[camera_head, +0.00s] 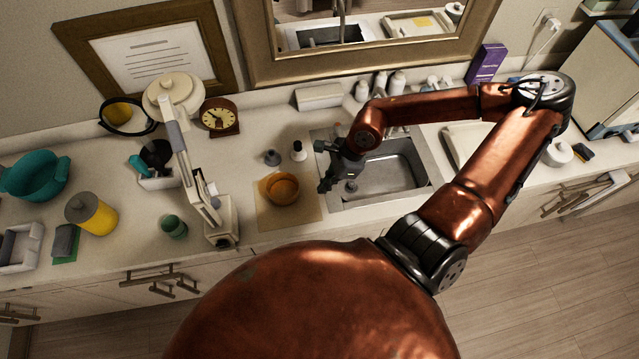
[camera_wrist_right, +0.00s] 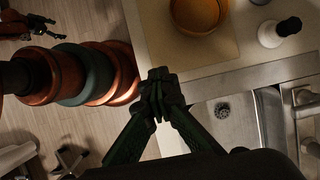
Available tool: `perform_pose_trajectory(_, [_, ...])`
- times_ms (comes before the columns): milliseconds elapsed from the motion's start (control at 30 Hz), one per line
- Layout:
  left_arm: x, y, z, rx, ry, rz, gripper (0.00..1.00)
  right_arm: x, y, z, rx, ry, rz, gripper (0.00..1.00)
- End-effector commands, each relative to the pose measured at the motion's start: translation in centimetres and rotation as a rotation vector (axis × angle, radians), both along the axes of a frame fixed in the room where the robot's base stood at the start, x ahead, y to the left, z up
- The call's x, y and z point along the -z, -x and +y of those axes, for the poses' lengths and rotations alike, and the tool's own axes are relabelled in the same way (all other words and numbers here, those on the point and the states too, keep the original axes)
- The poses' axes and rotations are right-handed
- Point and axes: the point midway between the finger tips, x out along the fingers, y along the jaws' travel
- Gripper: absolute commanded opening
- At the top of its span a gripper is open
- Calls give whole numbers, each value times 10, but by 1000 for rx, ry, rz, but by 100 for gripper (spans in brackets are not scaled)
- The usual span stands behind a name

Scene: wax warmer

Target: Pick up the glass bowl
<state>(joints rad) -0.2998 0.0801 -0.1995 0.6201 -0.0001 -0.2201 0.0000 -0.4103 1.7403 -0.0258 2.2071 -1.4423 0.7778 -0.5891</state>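The glass bowl is most likely the amber bowl (camera_head: 282,188), which sits upright on a tan mat (camera_head: 262,218) left of the sink. In the right wrist view the bowl (camera_wrist_right: 198,14) is cut off by the top edge. My right gripper (camera_head: 324,186) is just right of the bowl, over the sink's left edge, and apart from it. Its fingertips (camera_wrist_right: 158,85) meet in the right wrist view, with nothing visible between them. My left gripper does not show in the head view; a small dark and copper part at the wrist view's upper left may be it.
The metal sink (camera_head: 395,170) lies under my right arm. A white lamp-like device (camera_head: 220,215) stands left of the mat. Two small dark-topped items, including a white-based one (camera_head: 299,152), stand behind the bowl. The counter's front edge is close to the mat.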

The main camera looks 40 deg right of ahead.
Motion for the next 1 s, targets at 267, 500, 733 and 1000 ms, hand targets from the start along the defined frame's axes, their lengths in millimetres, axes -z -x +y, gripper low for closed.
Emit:
perform_pose_trajectory(267, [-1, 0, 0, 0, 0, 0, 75, -1, 1, 0, -1, -1, -1, 0])
perform_pose_trajectory(500, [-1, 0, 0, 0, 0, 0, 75, -1, 1, 0, -1, -1, -1, 7])
perform_pose_trajectory(733, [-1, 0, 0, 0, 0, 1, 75, -1, 1, 0, -1, -1, -1, 22])
perform_pose_trajectory(1000, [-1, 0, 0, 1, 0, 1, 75, -1, 1, 0, -2, 0, -1, 41])
